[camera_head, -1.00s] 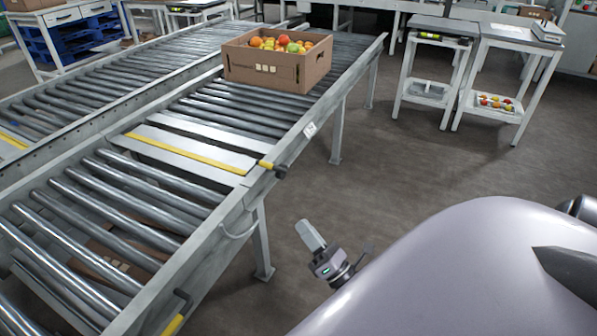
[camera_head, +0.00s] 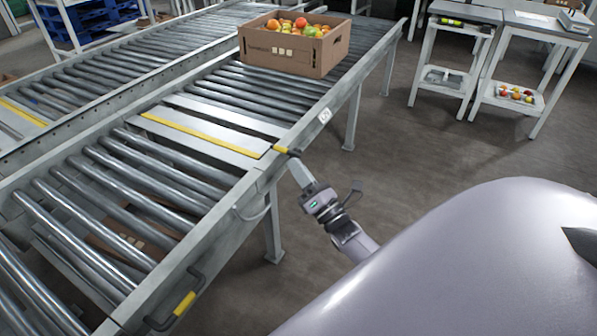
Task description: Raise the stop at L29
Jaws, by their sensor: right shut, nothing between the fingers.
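The near roller lane has a pale cross plate with a yellow stripe (camera_head: 205,138), lying about level with the rollers. A lever with a yellow grip and dark end (camera_head: 287,151) sits at its right end on the side rail. My right gripper (camera_head: 300,174) is shut and empty, just outside the rail, with its tips close below the lever; I cannot tell whether they touch it. A small white label (camera_head: 324,116) is on the rail beyond the lever, too small to read. My left gripper is not in view.
A second yellow-gripped handle (camera_head: 184,303) sticks out from the rail nearer me. Two small tables (camera_head: 452,30) stand at the back right.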

